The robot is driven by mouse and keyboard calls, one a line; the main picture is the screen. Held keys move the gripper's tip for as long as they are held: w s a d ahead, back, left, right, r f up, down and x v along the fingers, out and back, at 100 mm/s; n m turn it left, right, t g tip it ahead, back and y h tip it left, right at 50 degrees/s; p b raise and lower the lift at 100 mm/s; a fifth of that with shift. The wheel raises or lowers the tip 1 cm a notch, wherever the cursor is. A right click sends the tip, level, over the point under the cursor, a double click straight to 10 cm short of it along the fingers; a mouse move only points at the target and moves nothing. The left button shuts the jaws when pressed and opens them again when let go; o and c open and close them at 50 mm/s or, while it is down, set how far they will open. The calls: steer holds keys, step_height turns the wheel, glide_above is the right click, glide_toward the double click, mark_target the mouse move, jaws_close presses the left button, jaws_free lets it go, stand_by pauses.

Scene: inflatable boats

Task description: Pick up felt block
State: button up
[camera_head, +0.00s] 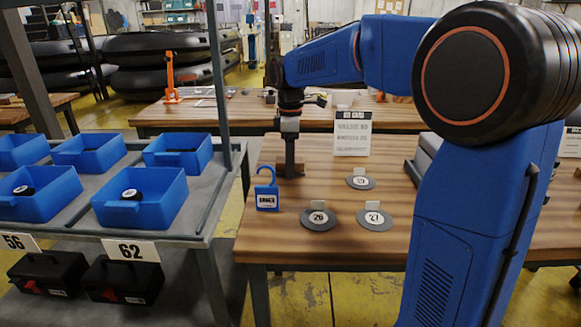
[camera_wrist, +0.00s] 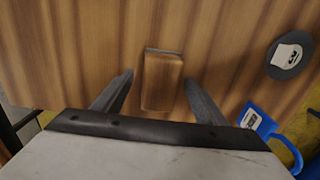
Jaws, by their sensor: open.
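The block (camera_wrist: 162,82) is wood-brown with a thin grey edge at its far end, and lies on the wooden table. In the wrist view it is between the two fingers of my gripper (camera_wrist: 158,77), with a gap on each side. My gripper is open and holds nothing. In the head view my gripper (camera_head: 289,168) points straight down at the table's left part. There the block (camera_head: 299,171) shows only in part, as the fingers cover its middle.
A blue hooked tag (camera_head: 267,189) stands just left of the block. Several dark numbered discs, one at the front (camera_head: 318,221), lie to the right. A white sign (camera_head: 352,133) stands behind. A grey rack with blue bins (camera_head: 140,205) is at left.

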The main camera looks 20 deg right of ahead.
steer(key=c, duration=1.2)
steer(key=shift+o, duration=0.2)
